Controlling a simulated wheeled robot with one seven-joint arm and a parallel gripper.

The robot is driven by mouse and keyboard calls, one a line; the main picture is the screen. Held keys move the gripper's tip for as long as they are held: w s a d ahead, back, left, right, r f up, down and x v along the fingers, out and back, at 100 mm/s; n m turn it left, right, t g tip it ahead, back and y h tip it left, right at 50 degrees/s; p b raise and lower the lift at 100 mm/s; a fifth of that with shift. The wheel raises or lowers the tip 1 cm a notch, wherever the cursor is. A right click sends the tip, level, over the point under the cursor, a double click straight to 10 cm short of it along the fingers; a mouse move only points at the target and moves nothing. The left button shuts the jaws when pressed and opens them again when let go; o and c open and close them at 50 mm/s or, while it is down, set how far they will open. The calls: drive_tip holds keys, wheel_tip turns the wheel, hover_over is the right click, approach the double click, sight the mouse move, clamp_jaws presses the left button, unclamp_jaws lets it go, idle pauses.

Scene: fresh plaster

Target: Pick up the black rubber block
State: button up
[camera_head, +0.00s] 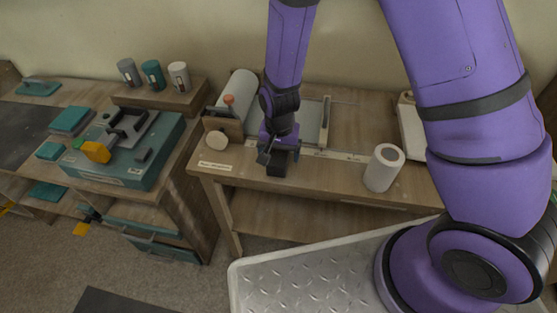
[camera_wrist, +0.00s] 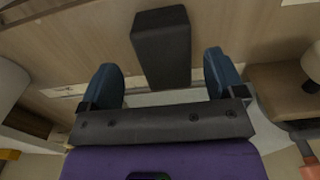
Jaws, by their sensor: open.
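The black rubber block (camera_wrist: 162,48) is a dark upright-looking block in the wrist view, on the wooden surface. In the head view, the block (camera_head: 277,169) shows as a small dark shape at the table's front edge, just below my gripper (camera_head: 279,155). My gripper is open in the wrist view (camera_wrist: 162,80), with one blue-grey finger on each side of the block. Gaps show between the block and both fingers, and nothing is held.
On the wooden table (camera_head: 222,172), a white roll (camera_head: 236,97) lies behind left of my gripper. A white cylinder (camera_head: 384,168) stands to the right. A pale frame (camera_head: 324,122) lies behind. A teal machine (camera_head: 130,155) and several cups (camera_head: 152,74) are farther left.

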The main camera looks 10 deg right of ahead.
sight(278, 155)
drive_tip(key=f, duration=0.2)
drive_tip(key=w+f, duration=0.1)
drive_tip(key=f, duration=0.1)
drive_tip(key=shift+f, duration=0.55)
drive_tip(key=c, duration=1.1)
